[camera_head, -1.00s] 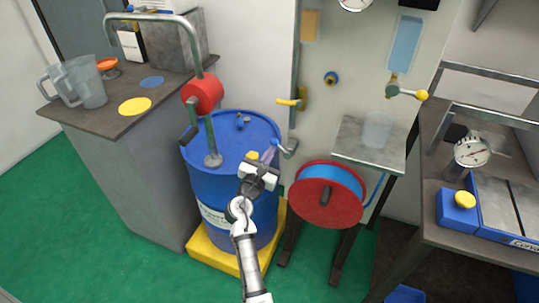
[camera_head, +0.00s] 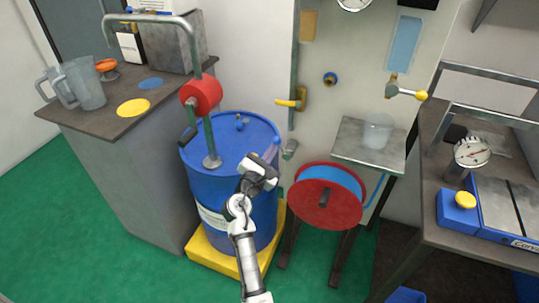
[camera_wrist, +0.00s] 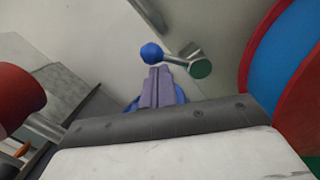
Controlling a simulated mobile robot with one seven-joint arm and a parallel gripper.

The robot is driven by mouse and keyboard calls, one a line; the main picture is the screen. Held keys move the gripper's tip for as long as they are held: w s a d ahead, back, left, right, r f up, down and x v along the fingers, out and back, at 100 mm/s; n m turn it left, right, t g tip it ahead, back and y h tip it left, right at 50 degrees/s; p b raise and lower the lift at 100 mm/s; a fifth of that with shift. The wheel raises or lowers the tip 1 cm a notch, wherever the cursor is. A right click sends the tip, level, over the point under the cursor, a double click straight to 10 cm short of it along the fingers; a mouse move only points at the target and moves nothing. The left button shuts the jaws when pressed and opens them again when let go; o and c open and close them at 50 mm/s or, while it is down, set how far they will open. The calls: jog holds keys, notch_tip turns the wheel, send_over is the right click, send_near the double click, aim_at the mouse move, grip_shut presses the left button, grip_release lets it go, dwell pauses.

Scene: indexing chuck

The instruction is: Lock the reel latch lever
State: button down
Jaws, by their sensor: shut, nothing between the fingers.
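The reel (camera_head: 312,203) has a red disc face and a blue hose wound behind it, right of the drum. A short grey lever mount (camera_head: 290,148) sits above the reel's upper left. In the wrist view a lever with a blue ball knob (camera_wrist: 151,53) runs left from a round green-grey hub (camera_wrist: 200,68); I take it as the latch lever. My gripper (camera_head: 270,155) is over the drum's right edge, left of the mount. Its purple-grey fingers (camera_wrist: 159,72) are shut and empty, with tips just below the knob in the picture. I cannot tell whether they touch it.
A blue drum (camera_head: 198,160) with a red-bodied pump (camera_head: 203,95) stands at left on a yellow base (camera_head: 212,258). A yellow-handled lever (camera_head: 289,102) is on the wall panel. A small metal shelf (camera_head: 350,145) holding a clear cup stands behind the reel.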

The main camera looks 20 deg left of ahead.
jog(key=m, duration=0.1)
jog(key=d+r+m, duration=0.1)
jog(key=m, duration=0.3)
jog(key=shift+d+r+g+h, duration=0.3)
jog(key=shift+r, duration=0.05)
jog(key=shift+d+r+m, duration=0.1)
jog(key=shift+d+m, duration=0.1)
jog(key=shift+m, duration=0.1)
dwell(0.4)
